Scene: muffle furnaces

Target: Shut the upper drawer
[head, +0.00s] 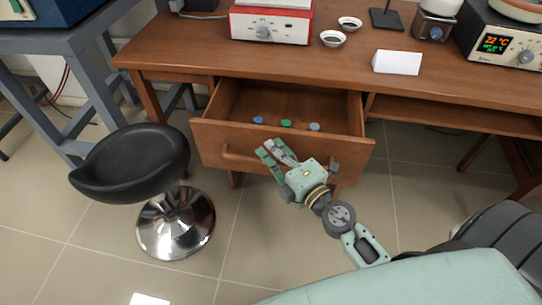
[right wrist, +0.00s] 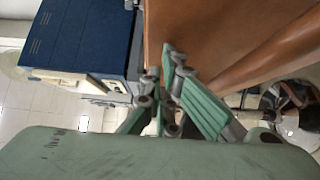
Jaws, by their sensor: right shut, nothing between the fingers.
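The upper drawer (head: 215,137) of the wooden desk (head: 165,60) stands pulled out in the head view, with several small caps, blue, green and grey, lying inside. Its front has a wooden bar handle (head: 236,157). My right gripper (head: 268,148) is shut and empty, with its fingertips at the drawer front near the middle of the handle. I cannot tell whether it touches. In the right wrist view the gripper fingers (right wrist: 170,85) show close to a brown wooden surface. My left gripper is not in view.
A black stool (head: 135,165) stands left of the drawer. On the desk are a red-and-white device (head: 270,25), two small dishes (head: 333,38), a white card (head: 397,62) and a device with a lit display (head: 505,42). Tiled floor in front is mostly free.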

